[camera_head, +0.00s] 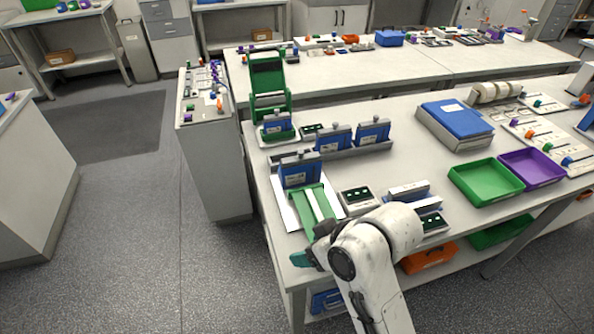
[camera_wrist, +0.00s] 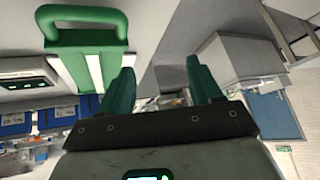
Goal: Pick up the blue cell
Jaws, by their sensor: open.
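A blue cell (camera_head: 298,171) with a grey top stands upright at the back of a green-and-white cycler fixture (camera_head: 314,205) near the table's left end. More blue cells stand behind it: one (camera_head: 333,139) and another (camera_head: 373,132) in a grey rack, and one (camera_head: 277,124) at the green open-lidded unit. My gripper (camera_head: 306,255) is at the table's front left edge, partly hidden by my arm. In the wrist view my gripper (camera_wrist: 163,82) has its teal fingers apart, with nothing between them. A green handle (camera_wrist: 88,22) is close to the left finger. Blue cells (camera_wrist: 62,115) show farther off at left.
Small display boxes (camera_head: 357,200) stand right of the fixture. A green tray (camera_head: 486,181), a purple tray (camera_head: 531,168) and a blue binder-like case (camera_head: 458,118) lie farther right. A grey cabinet (camera_head: 215,155) adjoins the table's left side. Floor is clear at left.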

